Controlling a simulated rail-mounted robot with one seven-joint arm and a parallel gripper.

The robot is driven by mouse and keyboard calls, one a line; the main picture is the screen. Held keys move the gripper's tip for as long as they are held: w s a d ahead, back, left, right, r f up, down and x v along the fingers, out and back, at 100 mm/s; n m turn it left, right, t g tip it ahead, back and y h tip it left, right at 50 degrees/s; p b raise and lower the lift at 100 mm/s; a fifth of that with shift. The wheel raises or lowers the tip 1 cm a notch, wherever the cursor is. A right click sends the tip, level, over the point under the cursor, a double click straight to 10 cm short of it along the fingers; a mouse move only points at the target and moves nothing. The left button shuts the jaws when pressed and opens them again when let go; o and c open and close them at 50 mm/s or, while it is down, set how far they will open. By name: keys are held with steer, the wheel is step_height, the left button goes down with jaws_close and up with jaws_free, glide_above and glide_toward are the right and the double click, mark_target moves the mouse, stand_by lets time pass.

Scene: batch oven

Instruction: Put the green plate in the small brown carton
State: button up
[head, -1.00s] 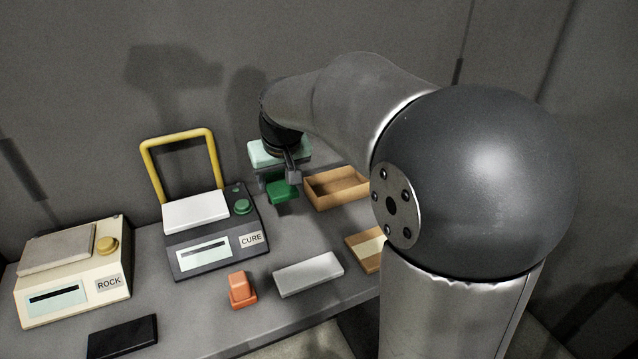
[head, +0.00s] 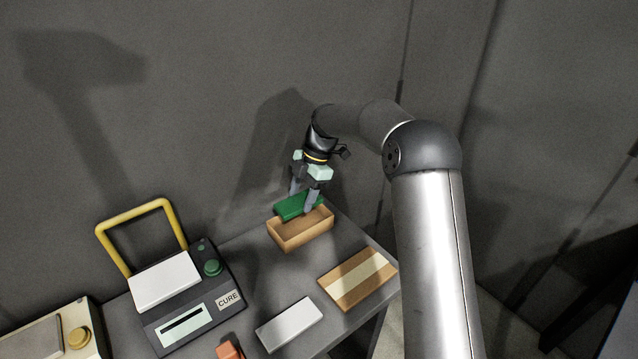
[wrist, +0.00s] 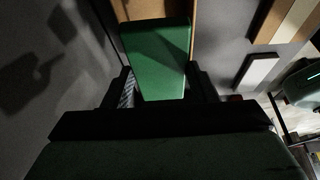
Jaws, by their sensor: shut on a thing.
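The green plate (head: 291,208) is a flat rectangular block. My gripper (head: 303,200) is shut on it and holds it over the back part of the small brown carton (head: 303,238). The carton is open at the top, and its front wall and part of its inside show. In the wrist view the green plate (wrist: 158,55) lies between the two fingers (wrist: 162,88), and the brown carton (wrist: 195,25) shows beyond and beside it. I cannot tell whether the plate touches the carton's rim.
A brown slab with a cream stripe (head: 357,279) lies right of the carton. A light grey bar (head: 290,324) lies in front. The dark CURE device (head: 195,312) with a yellow handle stands left, an orange block (head: 228,350) near it. A wall rises behind.

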steer(key=shift+w+d+n, duration=0.1)
steer(key=shift+d+n, duration=0.1)
steer(key=shift+n, duration=0.1)
steer(key=shift+a+f, duration=0.1)
steer(key=shift+f, duration=0.05)
steer(key=shift+f+b, duration=1)
steer(key=shift+f, duration=0.05)
steer(key=shift+f+b, duration=0.8)
steer(key=shift+f, duration=0.3)
stand_by(0.4)
steer(key=o, duration=1.2)
steer(key=v, duration=1.7)
steer(key=shift+r+b, duration=0.25)
steer(key=shift+b, duration=0.15)
